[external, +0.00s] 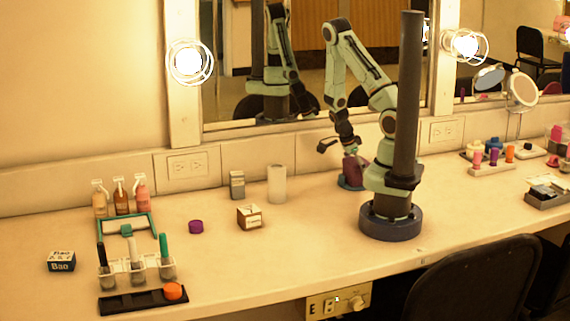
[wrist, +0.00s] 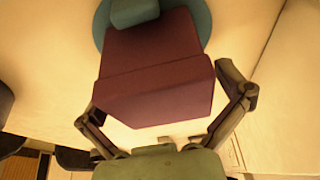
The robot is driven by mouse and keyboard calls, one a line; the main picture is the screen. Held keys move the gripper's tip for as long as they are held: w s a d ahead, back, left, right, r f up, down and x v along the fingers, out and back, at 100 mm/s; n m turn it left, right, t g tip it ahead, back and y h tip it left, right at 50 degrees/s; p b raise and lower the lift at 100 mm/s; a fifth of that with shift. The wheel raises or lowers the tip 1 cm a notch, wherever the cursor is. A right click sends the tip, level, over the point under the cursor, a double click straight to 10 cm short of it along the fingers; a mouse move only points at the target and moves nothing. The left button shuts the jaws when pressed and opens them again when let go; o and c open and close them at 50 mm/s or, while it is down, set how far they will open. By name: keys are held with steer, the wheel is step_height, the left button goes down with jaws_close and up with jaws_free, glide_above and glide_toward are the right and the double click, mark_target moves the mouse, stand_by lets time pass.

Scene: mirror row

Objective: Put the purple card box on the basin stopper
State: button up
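The purple card box (external: 356,171), dark maroon, sits on a round teal disc (external: 343,184), which I take to be the basin stopper, left of my base. In the wrist view the box (wrist: 155,80) covers much of the disc (wrist: 103,22), and a paler teal block (wrist: 135,10) shows at the top edge. The box looks tilted in that view. My gripper (external: 339,147) is just above the box in the external view. Its fingers (wrist: 165,105) are spread wide, one on each side of the box. I cannot tell whether either fingertip touches it.
A white cylinder (external: 277,184), a grey box (external: 237,184), a small carton (external: 249,217) and a purple disc (external: 196,227) stand to the left. The mirror wall is close behind. A chair (external: 475,285) is in front. The counter between carton and base is clear.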

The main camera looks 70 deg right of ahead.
steer(key=v, duration=1.2)
steer(key=a+r+n+t+y, duration=0.25)
steer(key=a+r+n, duration=0.35)
steer(key=a+n, duration=0.5)
steer(key=s+a+r+n, duration=0.2)
steer(key=a+n, duration=0.3)
steer(key=n, duration=0.3)
steer(key=s+a+r+n+y, duration=0.1)
steer(key=s+a+r+n, duration=0.2)
steer(key=n, duration=0.6)
steer(key=s+a, duration=0.2)
steer(key=shift+a, duration=0.25)
